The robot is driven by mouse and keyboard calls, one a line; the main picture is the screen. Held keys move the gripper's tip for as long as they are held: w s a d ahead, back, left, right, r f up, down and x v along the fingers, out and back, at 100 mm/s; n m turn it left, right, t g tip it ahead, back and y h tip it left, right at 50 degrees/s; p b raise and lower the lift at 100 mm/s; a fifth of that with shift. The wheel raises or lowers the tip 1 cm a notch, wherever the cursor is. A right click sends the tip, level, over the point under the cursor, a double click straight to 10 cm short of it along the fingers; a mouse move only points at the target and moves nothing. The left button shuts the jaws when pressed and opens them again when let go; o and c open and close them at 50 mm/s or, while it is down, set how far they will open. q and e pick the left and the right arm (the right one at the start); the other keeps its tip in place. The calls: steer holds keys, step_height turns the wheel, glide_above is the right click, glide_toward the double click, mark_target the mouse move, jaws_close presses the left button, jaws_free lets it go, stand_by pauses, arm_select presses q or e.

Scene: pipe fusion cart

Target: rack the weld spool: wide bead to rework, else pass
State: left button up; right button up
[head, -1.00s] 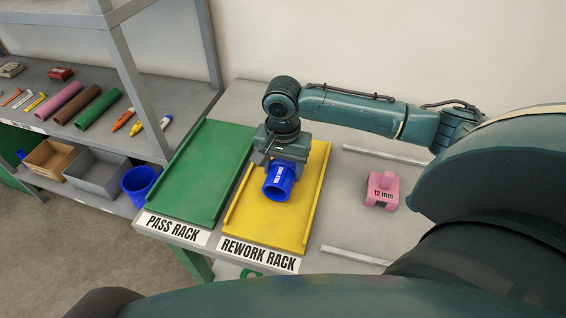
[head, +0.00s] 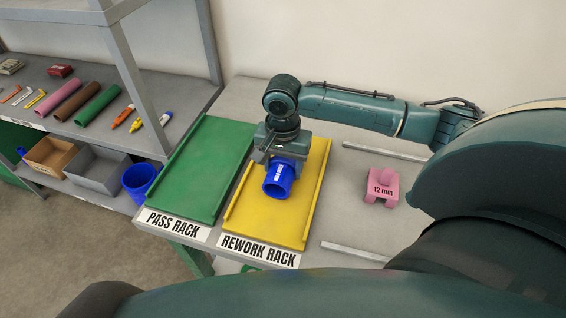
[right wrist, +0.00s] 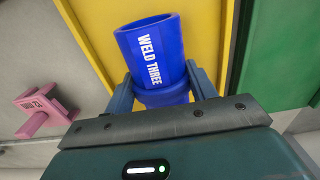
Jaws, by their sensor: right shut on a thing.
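The blue weld spool (head: 279,181) is a short hollow pipe with a white label, which reads WELD THREE in the right wrist view (right wrist: 150,50). My right gripper (head: 281,160) is shut on it, one finger on each side, over the middle of the yellow rework rack (head: 262,229). A raised blue band shows on the spool between the fingers; its width is hard to judge. I cannot tell whether the spool touches the rack. The green pass rack (head: 205,165) lies left of the yellow one and is empty. My left gripper is not in view.
A pink 12 mm gauge block (head: 381,188) sits on the bench to the right, between two metal rails (head: 384,150). A shelf unit at left holds coloured pipes (head: 97,104), markers, bins and a blue bucket (head: 140,181). The yellow rack's low side lips flank the spool.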

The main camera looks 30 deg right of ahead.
steer(key=shift+f, duration=0.1)
stand_by(0.3)
steer(key=o, duration=1.1)
step_height(320, 180, up, 13)
steer(key=shift+r, duration=0.1)
